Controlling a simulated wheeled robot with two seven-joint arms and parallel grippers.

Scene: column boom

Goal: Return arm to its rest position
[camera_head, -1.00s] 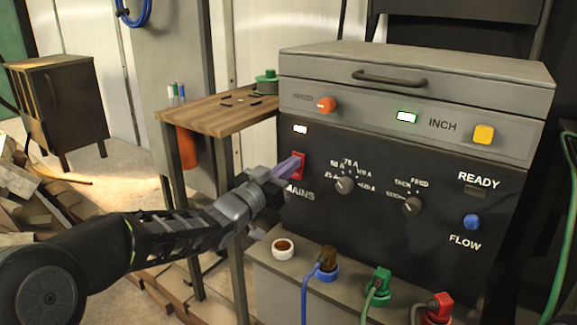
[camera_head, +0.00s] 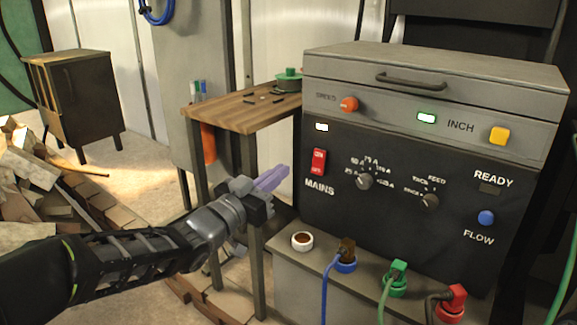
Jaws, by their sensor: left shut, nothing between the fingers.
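My left gripper (camera_head: 271,179) is shut and empty, its purple fingers pointing right toward the machine. It hangs in front of the wooden side table's legs, to the left of the red MAINS switch (camera_head: 318,162) and apart from it. My left arm (camera_head: 130,255) reaches in from the lower left. My right gripper is not in view.
A wooden-topped table (camera_head: 240,112) stands just behind my gripper. A ledge (camera_head: 300,262) below the panel carries a white cup-like socket (camera_head: 302,241) and blue, green and red plugs with cables. Stacked wood (camera_head: 40,185) and a dark cabinet (camera_head: 75,105) are at the left.

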